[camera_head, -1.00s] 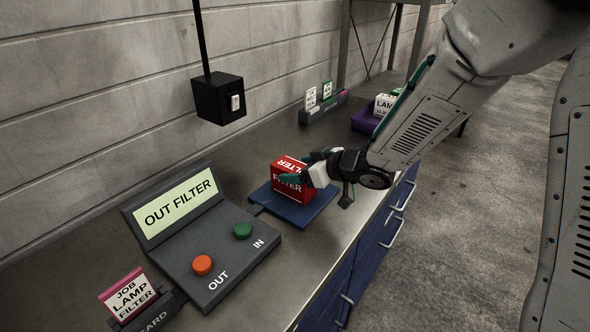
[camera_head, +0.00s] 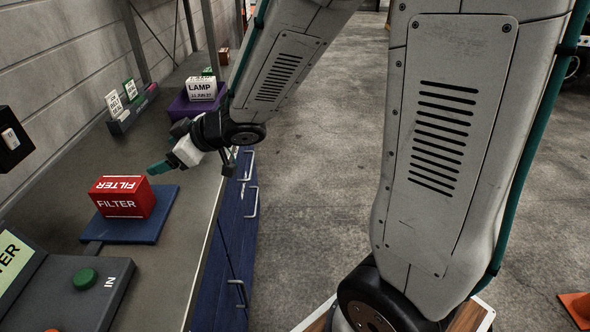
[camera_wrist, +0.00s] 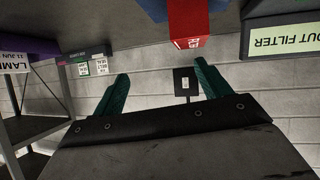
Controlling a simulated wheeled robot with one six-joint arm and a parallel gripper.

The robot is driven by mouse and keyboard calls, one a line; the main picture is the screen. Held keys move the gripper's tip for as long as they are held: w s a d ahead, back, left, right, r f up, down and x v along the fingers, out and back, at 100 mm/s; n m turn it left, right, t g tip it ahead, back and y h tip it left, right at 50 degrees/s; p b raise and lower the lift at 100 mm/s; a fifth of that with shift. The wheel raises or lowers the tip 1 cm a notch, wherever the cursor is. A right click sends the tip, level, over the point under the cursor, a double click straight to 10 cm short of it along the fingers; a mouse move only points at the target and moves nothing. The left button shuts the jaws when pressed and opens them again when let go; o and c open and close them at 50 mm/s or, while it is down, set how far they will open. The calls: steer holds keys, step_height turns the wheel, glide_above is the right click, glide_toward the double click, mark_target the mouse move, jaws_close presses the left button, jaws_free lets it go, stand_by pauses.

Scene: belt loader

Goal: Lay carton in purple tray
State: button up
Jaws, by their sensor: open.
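A red carton marked FILTER (camera_head: 122,198) lies on a blue plate (camera_head: 150,228) on the bench in the head view. Part of the red carton (camera_wrist: 188,42) also shows at the top of the wrist view. The purple tray (camera_head: 183,108) stands farther back on the bench, with a white carton marked LAMP (camera_head: 201,89) in it. My gripper (camera_head: 158,166) is open and empty, above the bench between the red carton and the tray, apart from both. Its two teal fingers (camera_wrist: 162,76) are spread in the wrist view. My arm hides part of the tray's right side.
A control panel with a green button (camera_head: 85,278) is at the front left. A grey holder with cards (camera_head: 133,112) stands along the wall. A black switch box (camera_head: 12,138) hangs at the left. Blue drawers with handles (camera_head: 250,200) form the bench front.

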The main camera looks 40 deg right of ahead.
steer(key=s+d+r+m+g+h, duration=0.1)
steer(key=s+d+r+m+h, duration=0.3)
steer(key=d, duration=0.4)
steer(key=s+d+r+m+h, duration=0.2)
steer(key=s+d+m+h, duration=0.1)
steer(key=s+d+h, duration=0.4)
steer(key=s+d+m+g+y, duration=0.1)
steer(key=s+d+g, duration=0.1)
steer(key=s, duration=0.4)
steer(key=shift+m+g, duration=0.3)
steer(key=shift+g, duration=0.2)
steer(key=shift+o, duration=0.4)
steer(key=s+a+g+y, duration=0.2)
steer(key=s+a+g, duration=0.1)
steer(key=s, duration=1)
steer(key=shift+a+r+m+g, duration=0.15)
steer(key=shift+a+m+g, duration=0.15)
steer(key=shift+g, duration=0.3)
steer(key=w+f+n+t, duration=0.25)
steer(key=w+t, duration=0.45)
steer(key=w, duration=1.8)
steer(key=n+y, duration=0.8)
steer(key=y, duration=0.2)
glide_toward(125, 183)
steer(key=x, duration=0.4)
steer(key=shift+w+d+f, duration=0.1)
steer(key=shift+w, duration=0.2)
steer(key=x, duration=0.8)
steer(key=shift+s+a, duration=0.2)
steer(key=shift+s, duration=0.15)
